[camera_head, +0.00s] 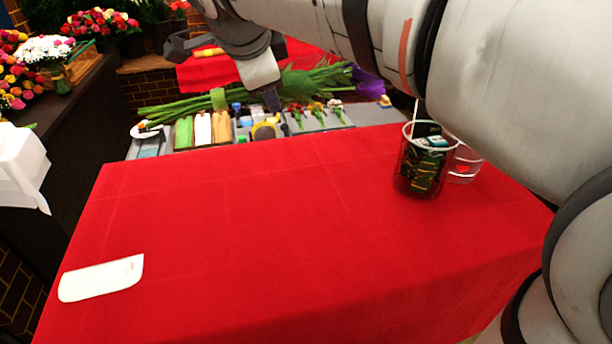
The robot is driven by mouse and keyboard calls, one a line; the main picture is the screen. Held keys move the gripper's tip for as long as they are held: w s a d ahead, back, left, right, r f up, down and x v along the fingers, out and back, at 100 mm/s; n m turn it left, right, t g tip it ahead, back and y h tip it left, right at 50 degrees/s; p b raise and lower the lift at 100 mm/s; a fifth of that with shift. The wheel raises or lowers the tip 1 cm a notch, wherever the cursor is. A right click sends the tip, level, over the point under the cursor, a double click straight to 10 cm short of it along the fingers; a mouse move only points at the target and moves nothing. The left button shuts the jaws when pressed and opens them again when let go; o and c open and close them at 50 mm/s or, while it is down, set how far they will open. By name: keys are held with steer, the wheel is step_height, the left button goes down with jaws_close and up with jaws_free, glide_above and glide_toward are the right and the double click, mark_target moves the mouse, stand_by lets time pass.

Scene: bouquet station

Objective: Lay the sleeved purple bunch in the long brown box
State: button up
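The purple bunch lies across the far grey work surface, long green stems (170,110) to the left and purple heads or wrap (368,84) to the right. A light green band (218,98) goes around the stems. My gripper (268,96) reaches down from above at the middle of the bunch, one pale finger with a dark tip in front of the stems. The other finger is not clearly visible, so I cannot tell whether it grips the bunch or how high the bunch is. I cannot make out a long brown box.
A red-covered table (270,230) fills the foreground, mostly clear. It holds a white card (101,279) and a clear cup (424,180) with dark contents. An organizer tray (250,141) with small items sits under the bunch. Flower bouquets (44,48) stand at the left on a dark counter.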

steer(key=w+d+f+y, duration=0.1)
steer(key=w+d+f, duration=0.8)
steer(key=f, duration=0.1)
steer(key=shift+w+d+f, duration=0.1)
steer(key=shift+d+f, duration=0.05)
steer(key=shift+f, duration=2.95)
steer(key=shift+w+d+f, duration=0.1)
steer(key=shift+f, duration=2.95)
steer(key=shift+d+f, duration=0.15)
steer(key=shift+f, duration=3.05)
steer(key=o, duration=1.3)
steer(key=shift+c, duration=0.2)
